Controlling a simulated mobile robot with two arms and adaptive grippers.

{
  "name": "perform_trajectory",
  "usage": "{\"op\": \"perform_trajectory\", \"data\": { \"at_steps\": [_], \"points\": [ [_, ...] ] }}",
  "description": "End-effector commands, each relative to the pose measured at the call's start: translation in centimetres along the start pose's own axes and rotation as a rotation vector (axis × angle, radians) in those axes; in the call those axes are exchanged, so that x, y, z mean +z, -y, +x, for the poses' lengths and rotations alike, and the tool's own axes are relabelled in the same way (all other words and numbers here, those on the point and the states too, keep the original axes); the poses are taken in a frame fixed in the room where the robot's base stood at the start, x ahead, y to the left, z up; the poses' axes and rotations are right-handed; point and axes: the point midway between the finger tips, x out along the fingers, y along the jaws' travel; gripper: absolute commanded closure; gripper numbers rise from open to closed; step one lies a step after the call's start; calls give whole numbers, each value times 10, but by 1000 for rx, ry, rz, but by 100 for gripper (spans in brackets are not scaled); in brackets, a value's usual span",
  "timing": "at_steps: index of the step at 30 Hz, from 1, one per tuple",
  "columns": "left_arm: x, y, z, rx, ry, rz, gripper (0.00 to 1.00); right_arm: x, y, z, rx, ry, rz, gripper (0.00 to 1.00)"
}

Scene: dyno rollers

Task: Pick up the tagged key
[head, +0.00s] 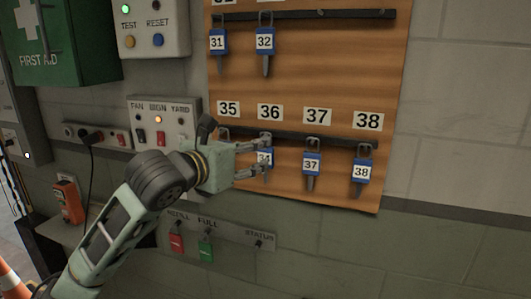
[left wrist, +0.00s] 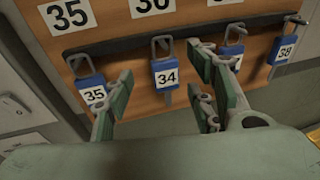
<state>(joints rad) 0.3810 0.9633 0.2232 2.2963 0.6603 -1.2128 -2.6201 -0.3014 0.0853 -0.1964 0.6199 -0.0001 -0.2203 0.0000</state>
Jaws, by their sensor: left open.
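Keys with blue numbered tags hang on a wooden key board (head: 340,70). The key tagged 34 (left wrist: 166,77) hangs from the hook under label 36 (head: 270,112). My left gripper (head: 267,158) is open in front of it. In the left wrist view, one finger is on each side of tag 34, and no contact shows. The key tagged 35 (left wrist: 93,93) hangs just left of the left finger; in the head view my gripper hides most of it. Keys 37 (head: 312,164) and 38 (head: 362,171) hang to the right. My right gripper is out of view.
Keys 31 (head: 217,43) and 32 (head: 265,42) hang on the upper rail. Below the board is a strip (head: 228,232) with red and green tags. A switch panel (head: 160,120), a first-aid box (head: 65,40) and a test/reset box (head: 150,25) are on the left wall.

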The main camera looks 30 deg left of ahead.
Motion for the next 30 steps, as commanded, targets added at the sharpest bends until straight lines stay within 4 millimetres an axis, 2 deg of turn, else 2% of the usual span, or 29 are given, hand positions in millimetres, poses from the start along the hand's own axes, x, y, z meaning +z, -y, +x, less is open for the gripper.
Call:
{"op": "perform_trajectory", "data": {
  "at_steps": [6, 12, 21, 30],
  "points": [
    [3, 2, 23, -2, -1, -10, 49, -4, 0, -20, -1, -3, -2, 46],
    [1, 2, 45, 0, 0, -7, 49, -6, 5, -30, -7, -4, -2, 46],
    [-1, 3, 51, -1, 0, -2, 49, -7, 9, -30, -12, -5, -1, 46],
    [-1, 2, 51, 0, 0, -2, 74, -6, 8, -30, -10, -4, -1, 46]
  ]
}}
